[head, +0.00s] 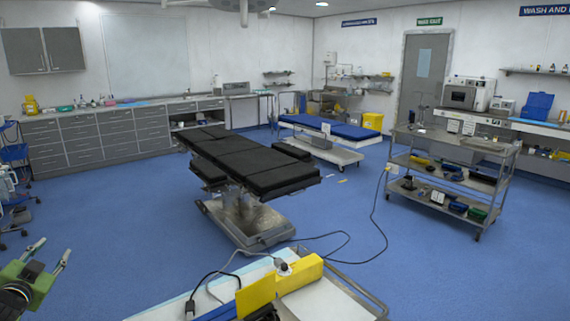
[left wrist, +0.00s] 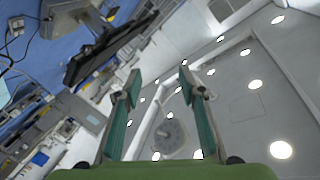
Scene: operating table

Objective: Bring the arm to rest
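My left gripper (head: 50,250) shows at the lower left of the head view, green with grey fingers spread apart. In the left wrist view the gripper (left wrist: 158,88) has its two green-padded fingers wide apart with nothing between them. It points up toward the ceiling lights, and the room appears tilted there. My left arm is otherwise mostly outside the head view. My right gripper is not in view. The black operating table (head: 245,160) stands in the middle of the room, well apart from the left gripper.
A trolley (head: 345,300) with a yellow object (head: 280,289) and cables stands close in front. A blue-topped stretcher (head: 333,129) stands behind the operating table. A shelved metal cart (head: 447,185) is at right. Blue floor (head: 110,225) is clear at left.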

